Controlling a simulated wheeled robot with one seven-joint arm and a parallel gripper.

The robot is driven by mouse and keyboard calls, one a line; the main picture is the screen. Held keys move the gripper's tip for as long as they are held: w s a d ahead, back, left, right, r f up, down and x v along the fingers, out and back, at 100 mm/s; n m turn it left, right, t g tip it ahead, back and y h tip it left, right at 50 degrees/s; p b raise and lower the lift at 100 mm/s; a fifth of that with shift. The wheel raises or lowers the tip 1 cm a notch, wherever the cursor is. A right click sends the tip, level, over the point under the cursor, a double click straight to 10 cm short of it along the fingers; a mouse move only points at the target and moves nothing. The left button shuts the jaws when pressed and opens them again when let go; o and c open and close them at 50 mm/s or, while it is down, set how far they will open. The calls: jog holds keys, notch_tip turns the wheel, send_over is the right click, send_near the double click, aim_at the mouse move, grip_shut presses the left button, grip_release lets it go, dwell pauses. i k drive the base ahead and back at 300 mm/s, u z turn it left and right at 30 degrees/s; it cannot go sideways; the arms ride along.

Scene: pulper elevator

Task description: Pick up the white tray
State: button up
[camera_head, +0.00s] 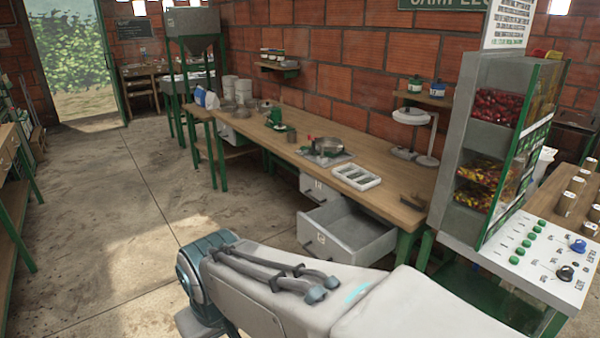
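The white tray (366,187) lies flat on the long wooden workbench (275,143), near its front edge, with several narrow slots or compartments showing in it. I cannot tell what lies inside them. My arm crosses the bottom of the view, in front of the bench and apart from the tray. My gripper is not in view.
An open grey drawer (347,228) juts out below the tray. A tall dispenser (490,150) and a button panel (540,255) stand at right. The left floor is clear.

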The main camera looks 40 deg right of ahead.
aim_at(361, 179)
jog(key=i, duration=1.45)
jog(key=z, duration=0.5)
jog(key=i, duration=1.45)
jog(key=z, duration=1.55)
jog(key=i, duration=0.75)
jog(key=z, duration=0.95)
jog(key=i, duration=0.25)
jog(key=z, duration=0.2)
